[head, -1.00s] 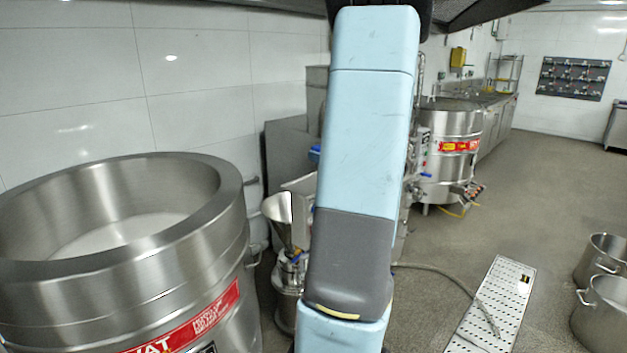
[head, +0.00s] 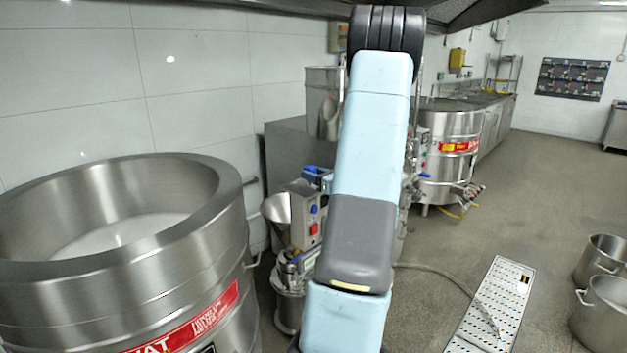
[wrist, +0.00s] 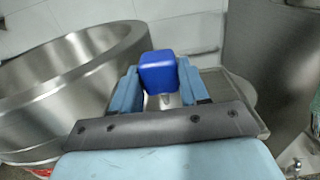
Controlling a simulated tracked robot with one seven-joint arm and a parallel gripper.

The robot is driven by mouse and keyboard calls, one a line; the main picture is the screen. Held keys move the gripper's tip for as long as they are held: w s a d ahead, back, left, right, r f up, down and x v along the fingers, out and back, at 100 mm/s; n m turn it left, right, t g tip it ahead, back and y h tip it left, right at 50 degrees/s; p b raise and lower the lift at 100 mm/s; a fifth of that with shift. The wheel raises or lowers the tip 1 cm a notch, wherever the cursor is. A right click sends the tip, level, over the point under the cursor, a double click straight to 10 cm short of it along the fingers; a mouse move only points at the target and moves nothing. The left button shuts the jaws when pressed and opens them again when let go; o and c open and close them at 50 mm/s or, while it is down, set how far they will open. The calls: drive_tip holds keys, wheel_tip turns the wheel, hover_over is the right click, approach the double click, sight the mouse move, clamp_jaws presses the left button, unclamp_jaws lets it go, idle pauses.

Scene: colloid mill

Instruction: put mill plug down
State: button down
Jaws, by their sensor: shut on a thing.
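The mill plug shows in the wrist view as a blue block (wrist: 158,70) with a short pale end below it. My gripper (wrist: 160,86) is shut on it, with one light-blue finger on each side. The plug looks upright and held in the air; its gap to any surface below cannot be told.
A large steel vat (head: 120,260) fills the left; its wall is also left in the wrist view (wrist: 60,80). A grey tray-like surface (wrist: 232,88) lies right of the plug. A drain grate (head: 492,305) and steel pots (head: 605,305) are on the right floor.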

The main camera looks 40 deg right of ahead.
sight(314, 187)
drive_tip(key=shift+f, duration=0.8)
drive_tip(key=shift+f, duration=0.6)
drive_tip(key=c, duration=0.7)
unclamp_jaws()
drive_tip(key=shift+c, duration=0.2)
drive_tip(key=shift+o, duration=0.9)
drive_tip(key=shift+a+f, duration=0.1)
drive_tip(key=shift+f, duration=0.05)
